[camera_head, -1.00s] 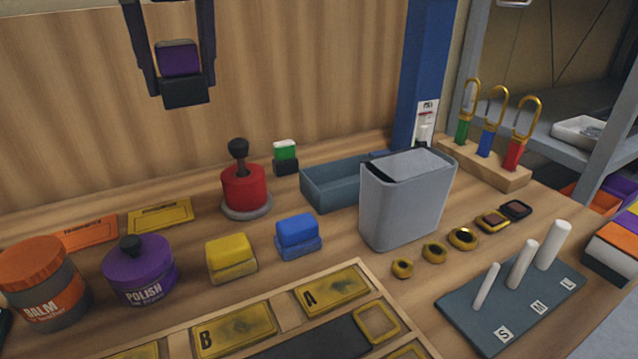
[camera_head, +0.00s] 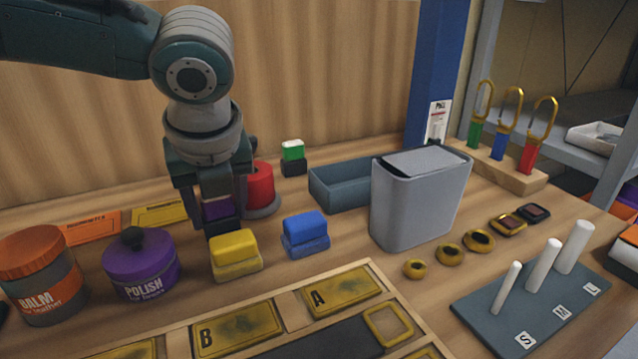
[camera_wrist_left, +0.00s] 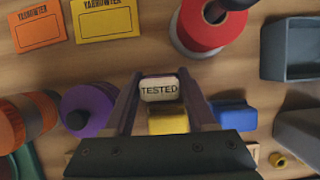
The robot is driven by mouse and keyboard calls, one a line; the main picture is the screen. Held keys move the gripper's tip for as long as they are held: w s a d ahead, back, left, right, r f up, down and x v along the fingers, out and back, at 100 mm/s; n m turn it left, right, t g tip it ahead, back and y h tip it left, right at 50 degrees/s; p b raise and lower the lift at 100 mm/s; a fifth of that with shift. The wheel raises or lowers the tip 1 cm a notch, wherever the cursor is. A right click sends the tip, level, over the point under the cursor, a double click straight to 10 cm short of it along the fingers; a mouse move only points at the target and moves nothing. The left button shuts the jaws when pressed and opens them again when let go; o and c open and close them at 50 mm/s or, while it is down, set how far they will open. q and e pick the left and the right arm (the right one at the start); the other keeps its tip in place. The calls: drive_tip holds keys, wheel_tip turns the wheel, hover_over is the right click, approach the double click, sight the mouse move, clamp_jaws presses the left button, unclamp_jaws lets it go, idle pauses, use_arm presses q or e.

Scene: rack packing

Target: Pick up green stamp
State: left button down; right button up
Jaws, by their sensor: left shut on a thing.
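The green stamp (camera_head: 292,151), a green block with a white top on a black base, stands upright on the table near the back wall, right of the red pot. My left gripper (camera_head: 216,205) is to its left and nearer the front. It is shut on a purple stamp (camera_head: 222,224) with a black base, low behind the yellow block; I cannot tell whether it touches the table. In the left wrist view a pale label face reading "TESTED" (camera_wrist_left: 159,88) sits between the fingers. The green stamp is not seen there. My right gripper is not in view.
A red pot with black knob (camera_head: 261,187) is partly hidden behind my left arm. The yellow block (camera_head: 235,250), blue block (camera_head: 305,228) and purple polish jar (camera_head: 140,268) stand nearby. A blue-grey tray (camera_head: 338,190) and grey bin (camera_head: 415,205) are to the right.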

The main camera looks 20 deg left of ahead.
use_arm(q)
drive_tip(key=shift+f, duration=0.6)
drive_tip(key=shift+c, duration=1.1)
unclamp_jaws()
drive_tip(key=shift+f, duration=0.1)
